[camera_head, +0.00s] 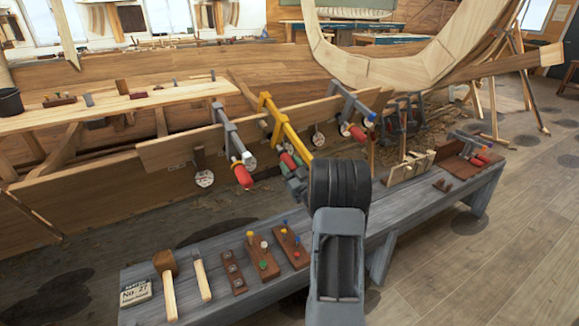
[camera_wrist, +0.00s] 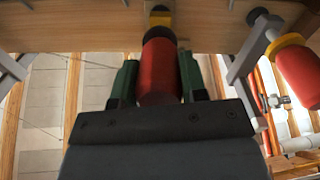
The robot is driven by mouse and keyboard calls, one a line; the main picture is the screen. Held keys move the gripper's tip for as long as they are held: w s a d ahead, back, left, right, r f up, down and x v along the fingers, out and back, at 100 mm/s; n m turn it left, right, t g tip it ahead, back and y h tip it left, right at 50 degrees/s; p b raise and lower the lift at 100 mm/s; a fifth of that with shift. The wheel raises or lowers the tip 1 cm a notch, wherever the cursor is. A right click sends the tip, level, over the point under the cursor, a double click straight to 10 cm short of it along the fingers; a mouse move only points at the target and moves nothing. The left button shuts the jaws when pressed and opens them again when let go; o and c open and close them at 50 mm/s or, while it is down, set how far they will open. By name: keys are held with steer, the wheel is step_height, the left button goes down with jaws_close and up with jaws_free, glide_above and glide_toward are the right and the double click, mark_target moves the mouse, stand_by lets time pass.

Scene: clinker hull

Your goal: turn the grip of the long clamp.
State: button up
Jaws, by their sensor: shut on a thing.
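The yellow clamp (camera_head: 279,122), which looks the longest, grips the plank edge on the hull's side, and its red grip (camera_head: 288,160) points down toward me. My gripper (camera_head: 294,180) is at that grip, with my arm partly in front of it. In the wrist view the green fingers of my gripper (camera_wrist: 157,85) stand either side of the red grip (camera_wrist: 159,66) and are shut on it. The grip's near end is hidden behind the gripper body. A dark collar and a yellow part (camera_wrist: 159,19) show beyond it.
A grey clamp (camera_head: 230,132) with a red grip hangs to the left, another grey clamp (camera_head: 351,105) to the right. Its red grip (camera_wrist: 298,75) seems close by in the wrist view. The grey bench (camera_head: 205,262) below carries a mallet (camera_head: 167,280) and peg blocks (camera_head: 262,257).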

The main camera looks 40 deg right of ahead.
steer(key=shift+a, duration=0.1)
steer(key=shift+c, duration=1.4)
steer(key=m+b, duration=0.2)
steer(key=m, duration=0.2)
steer(key=shift+y, duration=0.4)
steer(key=m, duration=0.6)
steer(key=shift+d, duration=0.25)
steer(key=m, duration=0.5)
steer(key=shift+f+m+y, duration=0.1)
steer(key=shift+m+y, duration=0.2)
steer(key=shift+y, duration=0.1)
steer(key=m+p, duration=0.1)
steer(key=m, duration=0.4)
steer(key=shift+f+m+t+p, duration=0.1)
steer(key=shift+m+t+p, duration=0.2)
steer(key=shift+m+p, duration=0.1)
steer(key=shift+m, duration=0.3)
